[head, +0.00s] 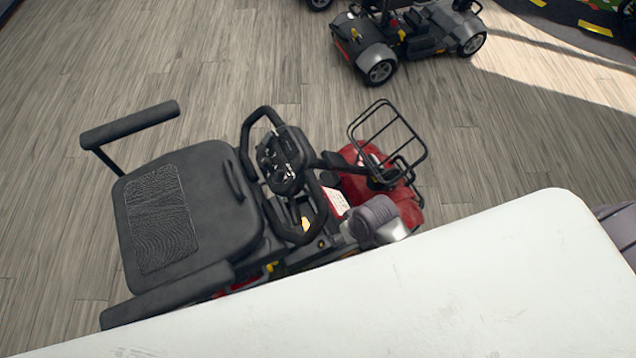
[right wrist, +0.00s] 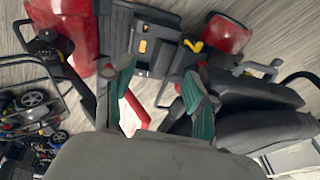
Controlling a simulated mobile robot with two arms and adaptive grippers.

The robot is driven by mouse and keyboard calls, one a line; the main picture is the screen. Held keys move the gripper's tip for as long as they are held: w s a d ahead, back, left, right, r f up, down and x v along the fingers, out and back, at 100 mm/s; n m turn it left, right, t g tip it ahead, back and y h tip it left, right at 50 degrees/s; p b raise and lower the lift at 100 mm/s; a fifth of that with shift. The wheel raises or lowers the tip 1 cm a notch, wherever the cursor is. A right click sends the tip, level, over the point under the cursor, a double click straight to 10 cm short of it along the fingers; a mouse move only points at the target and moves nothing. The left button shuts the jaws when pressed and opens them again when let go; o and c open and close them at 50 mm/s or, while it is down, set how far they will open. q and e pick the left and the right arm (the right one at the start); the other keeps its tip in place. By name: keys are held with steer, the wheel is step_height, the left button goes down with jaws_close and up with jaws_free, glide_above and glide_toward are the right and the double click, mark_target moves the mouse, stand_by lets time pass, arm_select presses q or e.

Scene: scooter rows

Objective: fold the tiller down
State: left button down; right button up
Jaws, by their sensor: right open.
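The scooter's tiller (head: 285,165) shows in the head view, its black looped handlebar and control head beside the front of the seat. A dark stem runs from it to the red front body (head: 405,205). It looks raised, leaning toward the seat; its exact angle is unclear. My right gripper (right wrist: 157,75) is open in the right wrist view, its two teal fingers apart over the scooter's side, with no tiller clearly between them. In the head view its grey wrist is by the front body and its fingers are hidden. My left gripper is not in view.
The black seat (head: 215,190) with armrests is at left, and a wire basket (head: 390,135) is at the front. Another scooter (head: 410,35) stands at the top. The wooden floor (head: 250,60) between is clear. A large white surface hides the lower right.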

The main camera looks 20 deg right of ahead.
steer(key=y+p, duration=0.1)
glide_toward(318, 190)
steer(key=shift+g, duration=0.3)
steer(key=s+f, duration=0.1)
steer(key=f, duration=0.1)
steer(key=s+f, duration=0.2)
steer(key=f, duration=0.1)
steer(key=shift+s+a+f, duration=0.25)
steer(key=shift+s+f, duration=0.1)
steer(key=w+d+r+g+p, duration=0.1)
steer(key=w+r+g+p, duration=0.1)
steer(key=w+r, duration=0.55)
steer(key=x, duration=0.4)
steer(key=s+x, duration=0.1)
steer(key=x, duration=0.7)
steer(key=shift+s, duration=0.25)
jaws_close()
